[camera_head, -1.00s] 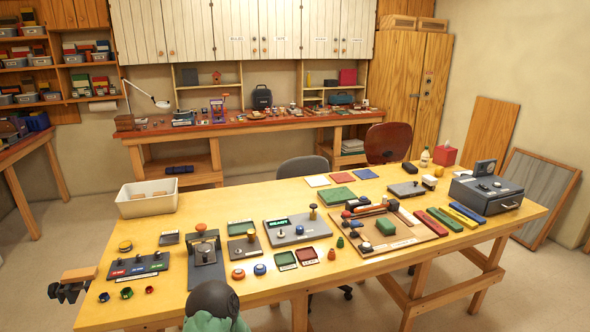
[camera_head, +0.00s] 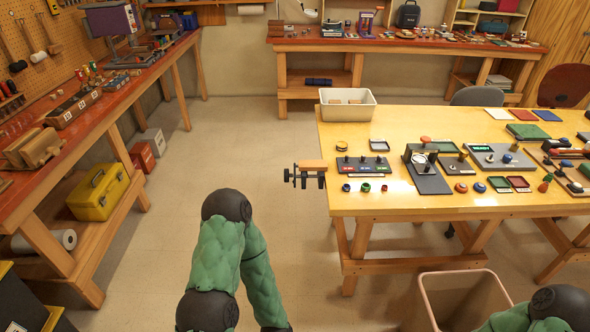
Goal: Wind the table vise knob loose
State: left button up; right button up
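A small table vise (camera_head: 312,173) sits at the left edge of the yellow table. It has a wooden block on top and dark metal parts below. A dark screw and handle (camera_head: 289,176) stick out on its left, over the floor; the knob is too small to make out clearly. My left arm is bent in the lower middle, below and left of the vise, and its gripper is out of the picture. Part of my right arm shows at the bottom right corner; its gripper is also out of the picture. Neither visible arm part touches the vise.
The yellow table (camera_head: 400,202) holds a switch panel (camera_head: 363,166), a white bin (camera_head: 347,107) and several small parts. A beige waste bin (camera_head: 432,312) stands in front of it. A red-topped bench (camera_head: 98,122) runs along the left. The floor left of the vise is clear.

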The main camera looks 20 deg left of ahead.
aim_at(286, 175)
jog(key=k+j+u, duration=0.1)
jog(key=j, duration=0.4)
jog(key=k+j, duration=0.1)
jog(key=j, duration=0.4)
jog(key=k+j+u, duration=0.15)
jog(key=j, duration=0.35)
jog(key=i+j, duration=0.25)
jog(key=z, duration=0.05)
